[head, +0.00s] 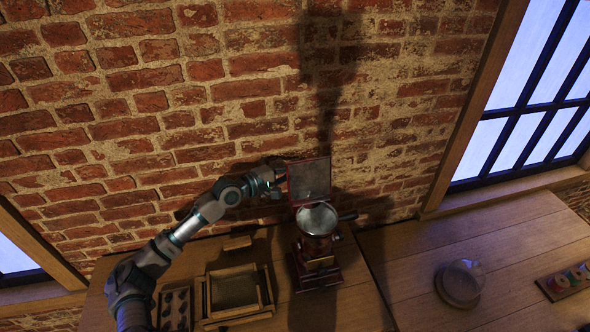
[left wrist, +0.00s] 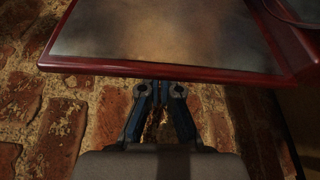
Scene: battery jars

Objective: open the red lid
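The red lid (head: 309,180) stands raised, roughly upright, at the back of a dark red device with a round metal bowl (head: 318,219) on top. In the left wrist view the lid (left wrist: 170,35) fills the top as a grey panel with a red rim. My left gripper (head: 277,181) is beside the lid's left edge in the head view. In the left wrist view its fingers (left wrist: 160,92) are drawn together, with nothing seen between them, close to the lid's rim. I cannot tell whether they touch it. My right gripper is not in view.
A brick wall stands close behind the table (head: 345,305). A wooden tray (head: 237,292) and a dark holder with round slots (head: 174,309) lie left of the device. A glass jar (head: 460,282) and a small board with colored pieces (head: 566,281) are at right.

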